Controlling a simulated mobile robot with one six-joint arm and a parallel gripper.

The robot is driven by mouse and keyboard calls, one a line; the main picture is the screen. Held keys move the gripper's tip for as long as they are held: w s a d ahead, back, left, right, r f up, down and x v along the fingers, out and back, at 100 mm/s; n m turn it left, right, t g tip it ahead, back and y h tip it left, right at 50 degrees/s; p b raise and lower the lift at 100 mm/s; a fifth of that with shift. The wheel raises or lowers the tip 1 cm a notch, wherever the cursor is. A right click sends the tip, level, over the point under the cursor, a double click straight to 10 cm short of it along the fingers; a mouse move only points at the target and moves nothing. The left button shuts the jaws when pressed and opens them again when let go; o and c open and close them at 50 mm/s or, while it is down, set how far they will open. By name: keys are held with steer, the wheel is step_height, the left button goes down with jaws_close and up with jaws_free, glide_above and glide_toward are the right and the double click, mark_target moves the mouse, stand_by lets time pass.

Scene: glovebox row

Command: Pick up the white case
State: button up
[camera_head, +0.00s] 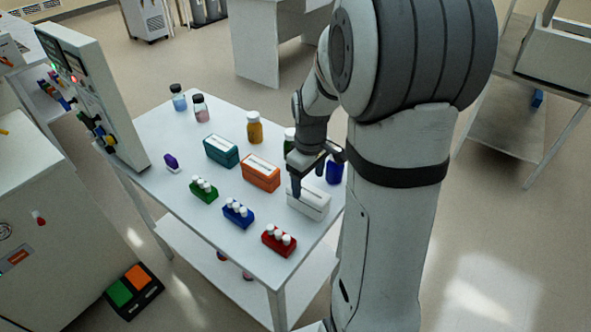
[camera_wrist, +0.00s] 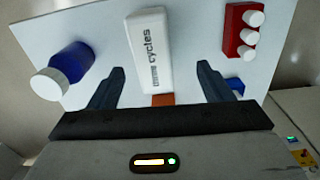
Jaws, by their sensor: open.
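The white case (camera_head: 309,202) lies on the white table near its right edge in the head view. In the wrist view the white case (camera_wrist: 150,52) points away from me with dark lettering on its top. My gripper (camera_head: 318,176) is over the case in the head view, and its near finger hides part of it. In the wrist view my gripper (camera_wrist: 160,88) is open, with one finger on each side of the near end of the case. Nothing is held. I cannot tell how far the fingertips are above the table.
A blue bottle (camera_wrist: 68,66) stands left of the case in the wrist view. A red rack with white-capped vials (camera_wrist: 243,32) stands to its right. An orange case (camera_head: 261,174), a teal case (camera_head: 221,151) and a blue rack (camera_head: 238,214) share the table (camera_head: 150,125).

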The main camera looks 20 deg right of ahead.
mark_target(308, 191)
steer(key=shift+w+d+f+n, duration=0.3)
steer(key=shift+w+d+f, duration=0.2)
steer(key=shift+f, duration=0.25)
step_height(308, 191, down, 8)
steer(key=shift+w+a+r+p, duration=0.15)
steer(key=shift+p, duration=0.45)
steer(key=c, duration=1.2)
